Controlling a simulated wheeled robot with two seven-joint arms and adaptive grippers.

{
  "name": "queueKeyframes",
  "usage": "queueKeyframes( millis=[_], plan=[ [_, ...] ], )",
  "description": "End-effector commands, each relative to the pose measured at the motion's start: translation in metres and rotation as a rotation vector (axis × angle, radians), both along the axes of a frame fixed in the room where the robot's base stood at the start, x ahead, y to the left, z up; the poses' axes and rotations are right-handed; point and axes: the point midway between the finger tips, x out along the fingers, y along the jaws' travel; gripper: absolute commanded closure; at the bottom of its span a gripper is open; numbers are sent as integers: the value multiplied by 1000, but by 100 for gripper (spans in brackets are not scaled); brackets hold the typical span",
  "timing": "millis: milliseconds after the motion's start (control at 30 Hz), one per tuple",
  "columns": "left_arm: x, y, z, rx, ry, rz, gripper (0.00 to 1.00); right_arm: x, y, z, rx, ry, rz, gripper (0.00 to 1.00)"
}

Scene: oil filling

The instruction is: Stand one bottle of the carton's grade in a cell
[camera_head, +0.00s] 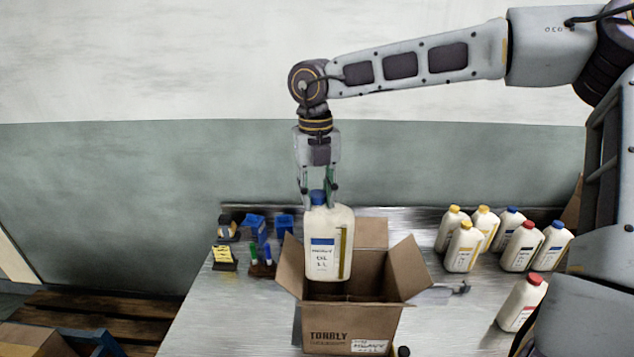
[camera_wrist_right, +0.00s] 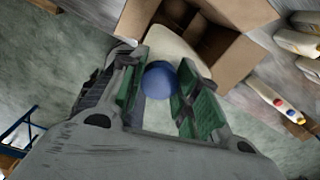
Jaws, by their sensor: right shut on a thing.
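My right gripper (camera_head: 318,187) is shut on the neck of a cream bottle (camera_head: 342,242) with a blue cap (camera_head: 317,197) and a blue-banded label. The bottle hangs upright over the open carton (camera_head: 328,326), its lower end at about the height of the flaps in the head view. In the right wrist view the blue cap (camera_wrist_right: 158,80) sits between the green finger pads (camera_wrist_right: 160,92), with the carton (camera_wrist_right: 245,62) beyond. The carton's front has a white label (camera_head: 370,346), too small to read surely. Its cells are mostly hidden. My left gripper is not in view.
Several bottles with yellow, blue and red caps (camera_head: 463,247) stand at the right of the metal table. A red-capped bottle (camera_head: 522,302) stands nearer, apart. Blue bins (camera_head: 256,227) and a small marker rack (camera_head: 262,268) are left of the carton. A grey tool-like object (camera_head: 437,294) lies right of it.

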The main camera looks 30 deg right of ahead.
Motion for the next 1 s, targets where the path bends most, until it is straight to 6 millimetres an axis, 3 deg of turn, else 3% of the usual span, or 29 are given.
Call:
queueKeyframes(
  millis=[100,467,800,1000],
  plan=[
    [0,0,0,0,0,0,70,1,0,-10,2,-3,1,100],
    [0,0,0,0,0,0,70,1,0,-9,2,-4,0,100],
    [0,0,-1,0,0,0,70,0,0,-27,4,-2,1,100],
    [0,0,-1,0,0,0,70,1,0,-28,4,-4,0,100]
  ],
)
